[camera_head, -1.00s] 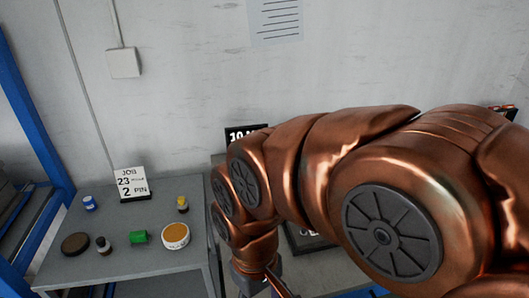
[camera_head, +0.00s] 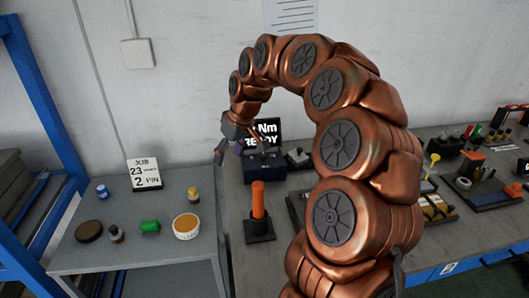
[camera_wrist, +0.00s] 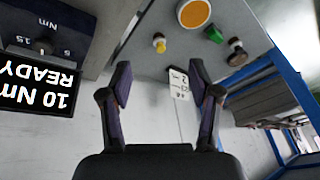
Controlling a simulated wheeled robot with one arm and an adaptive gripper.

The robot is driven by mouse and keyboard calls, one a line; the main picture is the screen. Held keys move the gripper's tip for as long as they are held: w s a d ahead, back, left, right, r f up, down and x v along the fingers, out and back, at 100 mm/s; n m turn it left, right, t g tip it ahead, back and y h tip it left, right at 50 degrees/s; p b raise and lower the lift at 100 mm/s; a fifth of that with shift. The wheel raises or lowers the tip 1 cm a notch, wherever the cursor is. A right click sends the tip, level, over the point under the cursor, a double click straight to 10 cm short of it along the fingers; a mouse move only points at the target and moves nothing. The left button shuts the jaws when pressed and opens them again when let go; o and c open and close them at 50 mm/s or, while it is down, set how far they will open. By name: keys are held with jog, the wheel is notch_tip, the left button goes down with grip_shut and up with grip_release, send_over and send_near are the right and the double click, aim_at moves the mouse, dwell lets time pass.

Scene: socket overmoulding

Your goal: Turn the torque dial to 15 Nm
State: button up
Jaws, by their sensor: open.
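The torque unit is a dark blue box (camera_head: 264,176) on the bench, beside the grey side table. Its black screen (camera_head: 270,131) is partly behind my arm in the head view. In the wrist view the unit (camera_wrist: 60,20) is upside down at the upper left, with the marks "Nm", "15" and "5". There the screen (camera_wrist: 38,86) reads "10 Nm READY". In the head view my gripper (camera_head: 236,148) is above and left of the box.
An orange-handled tool (camera_head: 258,200) stands upright in front of the unit. The side table (camera_head: 130,254) holds a job card (camera_head: 144,174) reading 23 and 2 PIN, and several small pots. More tools and fixtures fill the bench to the right.

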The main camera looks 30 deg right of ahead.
jog(key=w+d+f+t, duration=0.1)
jog(key=w+d, duration=0.2)
jog(key=d, duration=0.2)
jog(key=w+d+f, duration=0.2)
jog(key=w+d, duration=0.1)
jog(key=d, duration=0.3)
jog(key=m+h, duration=0.2)
send_near(264, 154)
jog(key=shift+p+x, duration=1.25)
jog(key=shift+x, duration=3)
jog(key=c, duration=1.2)
